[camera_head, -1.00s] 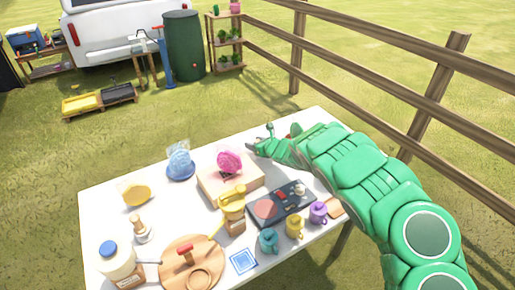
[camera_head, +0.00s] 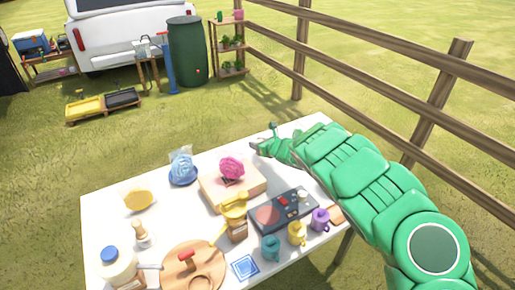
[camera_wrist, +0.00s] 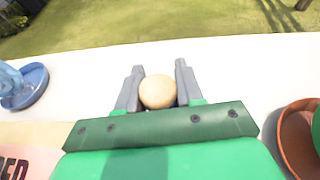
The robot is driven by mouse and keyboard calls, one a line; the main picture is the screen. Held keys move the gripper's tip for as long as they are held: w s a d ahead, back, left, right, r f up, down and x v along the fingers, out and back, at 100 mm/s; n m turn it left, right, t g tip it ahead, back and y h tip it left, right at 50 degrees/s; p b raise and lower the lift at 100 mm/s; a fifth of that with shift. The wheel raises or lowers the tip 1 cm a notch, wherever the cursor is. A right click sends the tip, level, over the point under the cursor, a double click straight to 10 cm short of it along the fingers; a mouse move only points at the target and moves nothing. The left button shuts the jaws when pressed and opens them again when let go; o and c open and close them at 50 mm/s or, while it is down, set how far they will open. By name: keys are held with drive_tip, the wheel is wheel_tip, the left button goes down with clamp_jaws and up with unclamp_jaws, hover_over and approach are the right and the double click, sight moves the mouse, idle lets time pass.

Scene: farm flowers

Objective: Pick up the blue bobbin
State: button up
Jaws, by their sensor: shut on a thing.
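My gripper (camera_wrist: 159,90) is at the far edge of the white table, and it also shows in the head view (camera_head: 262,147). Its two grey fingers stand on both sides of a round beige thing (camera_wrist: 158,91) and hold it between them. This may be the pale end of the bobbin, but no blue shows on it, and whatever lies below the round top is hidden. In the head view the held thing cannot be made out behind my green gripper.
A blue dish (camera_wrist: 37,82) lies to the left, and a terracotta pot (camera_wrist: 292,140) close on the right. A box (camera_head: 246,184) with a pink thing (camera_head: 232,167) is near my gripper. Several mugs and a dark panel (camera_head: 290,202) stand nearer. A wooden fence (camera_head: 385,85) runs behind.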

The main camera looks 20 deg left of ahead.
drive_tip(key=s+d+r, duration=0.5)
drive_tip(key=s+r, duration=0.4)
drive_tip(key=s, duration=0.3)
drive_tip(key=shift+s+d+r, duration=0.2)
drive_tip(key=shift+d+r, duration=0.05)
drive_tip(key=shift+d, duration=0.1)
idle(0.4)
